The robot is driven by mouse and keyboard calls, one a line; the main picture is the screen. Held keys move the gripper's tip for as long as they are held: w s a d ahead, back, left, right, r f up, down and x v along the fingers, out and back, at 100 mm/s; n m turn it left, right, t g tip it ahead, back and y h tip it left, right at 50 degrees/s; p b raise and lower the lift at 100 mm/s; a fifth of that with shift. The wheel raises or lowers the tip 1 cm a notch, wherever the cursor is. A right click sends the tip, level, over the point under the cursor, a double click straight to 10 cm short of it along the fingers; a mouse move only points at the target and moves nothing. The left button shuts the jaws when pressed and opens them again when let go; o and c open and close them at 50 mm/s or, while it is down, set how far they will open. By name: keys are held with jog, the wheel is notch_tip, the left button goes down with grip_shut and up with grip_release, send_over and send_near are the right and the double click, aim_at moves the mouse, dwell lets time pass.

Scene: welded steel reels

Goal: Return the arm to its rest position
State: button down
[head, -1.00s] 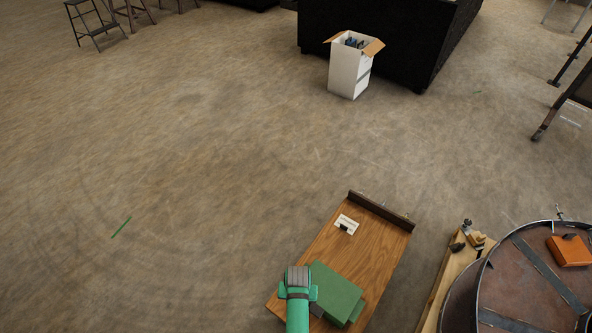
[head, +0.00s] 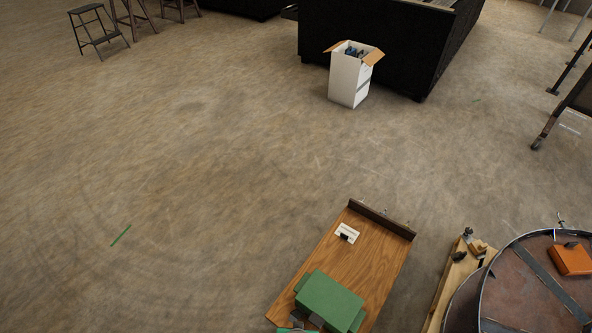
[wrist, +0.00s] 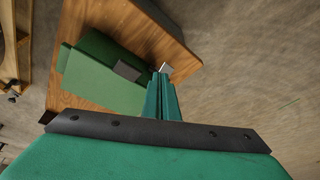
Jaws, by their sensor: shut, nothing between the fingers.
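My gripper (wrist: 164,74) shows in the wrist view with its green fingers together and nothing between them. It appears over or beside the wooden table, near a green box; the exact gap between them cannot be told. In the head view only a small green part of my arm shows at the bottom edge, and my fingers cannot be made out clearly there. The green box (head: 330,299) sits on the near end of the wooden table (head: 368,255), and it also shows in the wrist view (wrist: 100,75).
A white plate with a dark piece (head: 347,233) lies on the table's far part. A round steel reel (head: 500,283) with an orange box (head: 571,259) stands at right. A white carton (head: 348,82) stands by a black bin (head: 400,45). The floor at left is open.

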jog(key=s+r+t, duration=0.3)
jog(key=s+r, duration=0.2)
jog(key=r, duration=0.7)
jog(key=s+r+t, duration=0.4)
jog(key=s+r, duration=0.1)
jog(key=r, duration=0.7)
jog(key=s+r+n+t, duration=0.1)
jog(key=s+r+t, duration=0.3)
jog(key=r, duration=0.8)
jog(key=shift+s+a+r, duration=0.25)
jog(key=shift+s, duration=0.65)
